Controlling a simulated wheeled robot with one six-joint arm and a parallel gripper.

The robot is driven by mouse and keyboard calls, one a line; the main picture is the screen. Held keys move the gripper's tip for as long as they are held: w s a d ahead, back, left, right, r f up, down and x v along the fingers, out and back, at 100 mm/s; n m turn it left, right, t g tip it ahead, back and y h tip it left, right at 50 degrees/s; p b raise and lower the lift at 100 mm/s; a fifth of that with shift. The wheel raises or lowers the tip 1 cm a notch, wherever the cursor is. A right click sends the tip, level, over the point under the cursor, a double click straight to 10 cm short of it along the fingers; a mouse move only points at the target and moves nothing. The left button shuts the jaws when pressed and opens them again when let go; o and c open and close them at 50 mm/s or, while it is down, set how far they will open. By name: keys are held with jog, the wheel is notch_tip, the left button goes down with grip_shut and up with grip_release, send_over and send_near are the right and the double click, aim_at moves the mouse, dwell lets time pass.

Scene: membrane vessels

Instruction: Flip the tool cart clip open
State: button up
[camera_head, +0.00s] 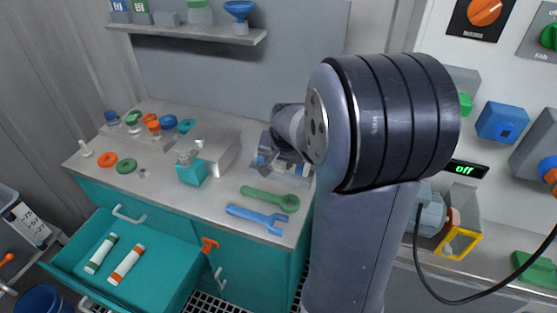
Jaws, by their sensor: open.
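The tool cart appears to be the teal cabinet with a grey top (225,178). A small orange clip (209,245) is on its front face, right of the open drawer. The clip is small here, and I cannot tell how far it is turned. My gripper (279,168) is over the back right of the cart top, well apart from the clip. It is open; my own wrist and arm partly hide it, and its fingertips are hard to make out.
An open teal drawer (62,262) holding two tubes juts out left of the clip. Green (270,199) and blue (256,219) wrenches lie on the top near its front edge. A teal box (191,174) stands farther left. A wall shelf (185,30) hangs above.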

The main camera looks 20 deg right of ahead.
grip_shut()
dwell(0.3)
jog(key=shift+r, duration=0.1)
